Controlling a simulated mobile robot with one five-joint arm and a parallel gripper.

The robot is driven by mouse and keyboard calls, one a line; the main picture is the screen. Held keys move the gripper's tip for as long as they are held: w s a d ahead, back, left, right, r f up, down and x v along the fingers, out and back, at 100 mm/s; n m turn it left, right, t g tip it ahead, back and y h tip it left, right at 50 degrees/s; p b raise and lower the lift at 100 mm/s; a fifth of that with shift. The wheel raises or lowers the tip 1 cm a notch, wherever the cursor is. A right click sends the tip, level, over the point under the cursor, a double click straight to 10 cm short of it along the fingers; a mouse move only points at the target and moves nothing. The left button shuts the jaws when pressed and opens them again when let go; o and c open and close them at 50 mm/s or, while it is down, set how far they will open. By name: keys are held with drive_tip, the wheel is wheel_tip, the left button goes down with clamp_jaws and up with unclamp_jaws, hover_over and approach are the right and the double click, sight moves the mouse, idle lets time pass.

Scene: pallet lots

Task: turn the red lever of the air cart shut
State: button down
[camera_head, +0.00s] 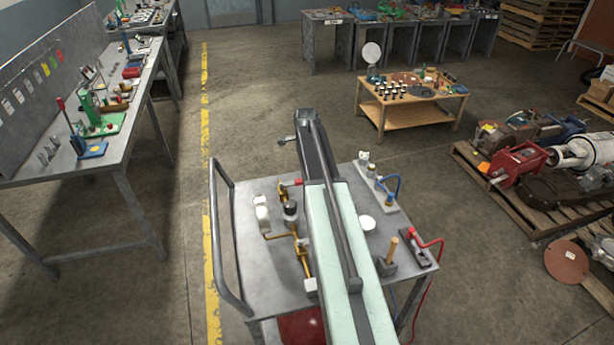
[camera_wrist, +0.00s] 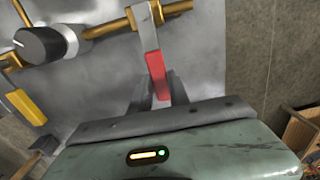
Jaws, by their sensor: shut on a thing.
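The red lever (camera_wrist: 157,74) shows in the wrist view, with a red grip on a pale grey shank. The shank joins a brass pipe (camera_wrist: 178,9) at the top. My gripper (camera_wrist: 159,86) has its two dark fingers on either side of the red grip and is shut on it. The lever points down the picture toward my gripper's body. The air cart (camera_head: 240,265) stands below my arm in the head view, with brass piping (camera_head: 302,250) on its top. My arm covers part of the cart there, and my gripper is hidden.
A yellow lever (camera_wrist: 26,107) and a black-and-white round knob (camera_wrist: 41,45) sit left of my gripper. A workbench (camera_head: 125,95) stands left, a low wooden table (camera_head: 425,112) behind, and a loaded pallet (camera_head: 535,220) right. Bare floor lies between them.

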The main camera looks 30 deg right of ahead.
drive_tip(key=shift+a, duration=0.25)
drive_tip(key=c, duration=1.3)
unclamp_jaws()
drive_tip(key=shift+o, duration=0.3)
drive_tip(key=shift+d, duration=0.15)
wheel_tip(320, 180, up, 8)
drive_tip(key=p, duration=0.7)
drive_tip(key=shift+p, duration=0.4)
